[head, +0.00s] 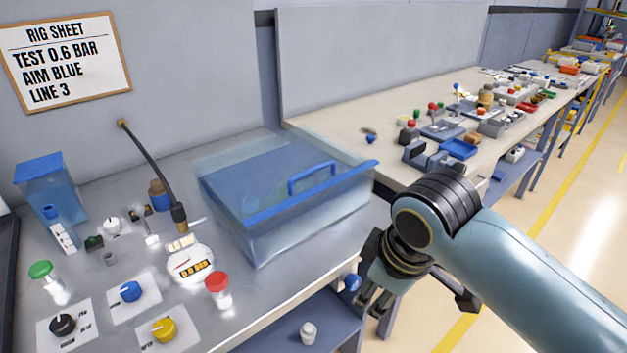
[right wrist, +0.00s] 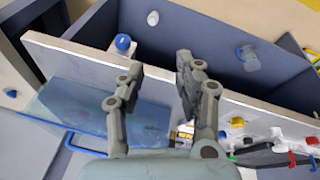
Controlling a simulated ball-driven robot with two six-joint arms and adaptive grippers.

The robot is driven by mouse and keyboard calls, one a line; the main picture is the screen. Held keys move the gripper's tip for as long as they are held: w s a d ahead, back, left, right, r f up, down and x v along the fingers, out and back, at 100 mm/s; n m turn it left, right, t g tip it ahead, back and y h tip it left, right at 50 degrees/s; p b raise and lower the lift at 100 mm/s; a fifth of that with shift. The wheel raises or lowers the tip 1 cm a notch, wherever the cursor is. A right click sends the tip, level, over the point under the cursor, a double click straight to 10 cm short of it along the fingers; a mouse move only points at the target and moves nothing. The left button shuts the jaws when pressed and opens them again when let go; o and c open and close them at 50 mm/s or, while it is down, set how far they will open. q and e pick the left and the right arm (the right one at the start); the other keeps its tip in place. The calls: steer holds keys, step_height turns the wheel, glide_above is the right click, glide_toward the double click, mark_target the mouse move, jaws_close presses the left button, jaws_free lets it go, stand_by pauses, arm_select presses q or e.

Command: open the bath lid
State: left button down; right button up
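In the right wrist view the bath (right wrist: 95,110) is at lower left, with a blue handle (right wrist: 80,146) near the bottom edge. My right gripper (head: 420,299) is open and empty, beyond the bench's front edge, right of and below the bath. Its spread fingers also show in the right wrist view (right wrist: 157,68). My left gripper is out of view.
A blue knob (head: 352,282) sits under the bench edge near my right gripper. Left of the bath are a hose (head: 155,170), a gauge reading 0.0 BAR (head: 190,265), a red-capped bottle (head: 217,290) and several knobs. A cluttered second bench (head: 350,110) stands behind right.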

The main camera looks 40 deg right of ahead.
steer(key=w+d+r+n+p, duration=0.1)
steer(key=w+d+r+n, duration=0.1)
steer(key=w+r+n, duration=0.35)
steer(key=w+d+r+n, duration=0.1)
steer(key=w+r+n, duration=0.15)
steer(key=w, duration=0.65)
steer(key=n+g+y, duration=0.1)
steer(key=n, duration=0.5)
glide_toward(313, 170)
steer(key=p+x, duration=0.1)
steer(key=x, duration=0.7)
steer(key=shift+w+f, duration=0.1)
steer(key=shift+w, duration=0.1)
jaws_close()
